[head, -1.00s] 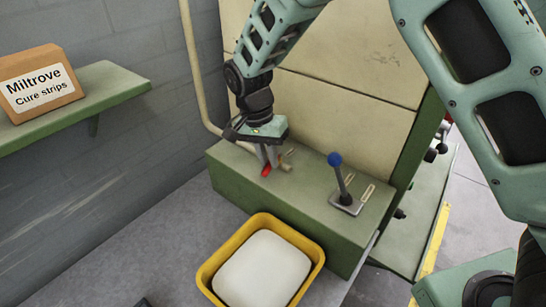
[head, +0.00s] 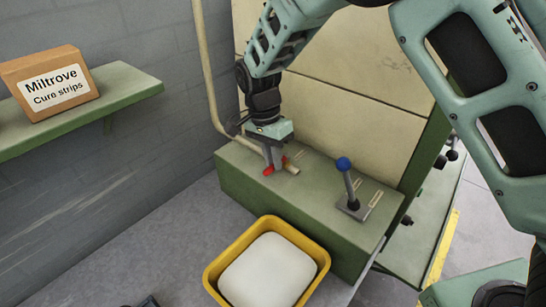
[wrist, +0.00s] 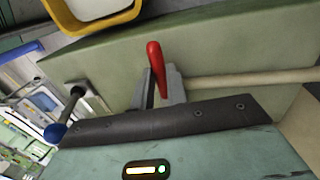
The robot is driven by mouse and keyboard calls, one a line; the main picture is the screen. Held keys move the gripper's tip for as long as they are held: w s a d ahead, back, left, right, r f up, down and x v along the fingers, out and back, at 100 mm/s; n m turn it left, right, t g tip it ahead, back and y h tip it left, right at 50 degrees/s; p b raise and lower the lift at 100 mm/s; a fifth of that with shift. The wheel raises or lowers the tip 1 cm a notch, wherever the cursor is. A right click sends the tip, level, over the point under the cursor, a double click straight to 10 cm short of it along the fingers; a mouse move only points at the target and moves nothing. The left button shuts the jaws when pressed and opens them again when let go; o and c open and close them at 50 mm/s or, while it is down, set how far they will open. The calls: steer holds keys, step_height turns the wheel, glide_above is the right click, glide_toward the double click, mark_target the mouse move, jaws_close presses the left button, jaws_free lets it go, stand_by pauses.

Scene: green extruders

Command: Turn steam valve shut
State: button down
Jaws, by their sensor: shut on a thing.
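The steam valve has a red lever handle (head: 268,171), low on the green machine ledge beside the cream panel. My gripper (head: 275,167) points down from above and is shut on the red handle. In the wrist view my gripper (wrist: 159,88) has a grey finger on each side of it. The fingers hide the valve's body.
A blue-knobbed lever (head: 346,180) stands on the ledge (head: 240,180), right of my gripper. A yellow tub (head: 213,268) with a white filling sits in front. A cream pipe (head: 207,80) rises at the left. A shelf (head: 130,88) carries a Miltrove box (head: 50,82).

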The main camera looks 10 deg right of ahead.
steer(key=c, duration=1.4)
jaws_free()
steer(key=shift+r, duration=0.1)
steer(key=w+r+b, duration=0.1)
steer(key=r, duration=0.4)
steer(key=a+r+b, duration=0.1)
steer(key=r, duration=0.5)
steer(key=w+a+r+b, duration=0.1)
steer(key=r, duration=0.5)
steer(key=shift+w+a+b, duration=0.1)
steer(key=shift+w+b, duration=0.25)
